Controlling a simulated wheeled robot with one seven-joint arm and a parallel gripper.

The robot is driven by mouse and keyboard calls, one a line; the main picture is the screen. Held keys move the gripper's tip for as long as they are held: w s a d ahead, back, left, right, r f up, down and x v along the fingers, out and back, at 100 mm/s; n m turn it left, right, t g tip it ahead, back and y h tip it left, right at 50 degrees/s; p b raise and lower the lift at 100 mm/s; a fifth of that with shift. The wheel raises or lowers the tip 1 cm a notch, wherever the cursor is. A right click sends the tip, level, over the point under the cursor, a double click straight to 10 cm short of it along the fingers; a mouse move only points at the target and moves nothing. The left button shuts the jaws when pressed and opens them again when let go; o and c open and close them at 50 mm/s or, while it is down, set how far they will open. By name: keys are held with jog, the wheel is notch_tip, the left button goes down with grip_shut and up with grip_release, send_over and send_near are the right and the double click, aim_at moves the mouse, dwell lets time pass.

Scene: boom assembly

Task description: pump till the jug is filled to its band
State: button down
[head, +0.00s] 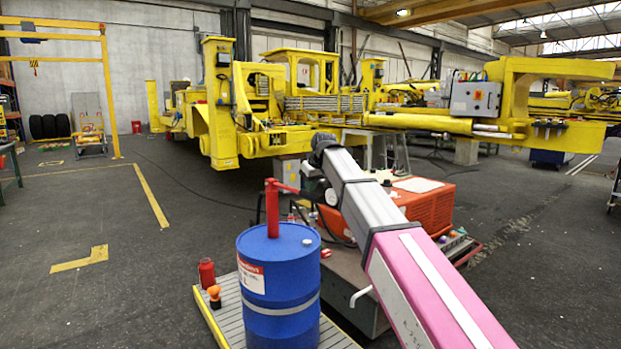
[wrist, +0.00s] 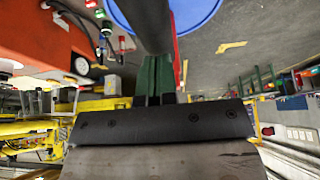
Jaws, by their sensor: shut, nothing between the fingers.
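A blue drum (head: 278,290) stands on a slatted platform, with an upright red pump (head: 272,208) on its top. The pump's red lever (head: 290,188) reaches right, towards my wrist. My gripper (wrist: 158,65) shows in the wrist view with its green fingers together and nothing seen between them. A dark bar (wrist: 148,20), perhaps the lever's grip, crosses close in front of the fingers; I cannot tell if they touch. The drum's rim (wrist: 205,20) shows beyond. I cannot make out a jug with a band or its level; a red container (head: 207,272) stands left of the drum.
A small orange-topped object (head: 214,295) stands on the platform's edge (head: 212,318). A red machine (head: 425,205) is behind my arm, right of the drum. Yellow boom machinery (head: 300,90) fills the back. The floor at the left is open.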

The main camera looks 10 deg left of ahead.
notch_tip(320, 180, down, 6)
jog(key=shift+f, duration=0.1)
notch_tip(320, 180, up, 20)
jog(key=shift+f, duration=0.15)
dwell(0.7)
dwell(0.4)
dwell(3.4)
jog(key=shift+f, duration=0.1)
dwell(0.4)
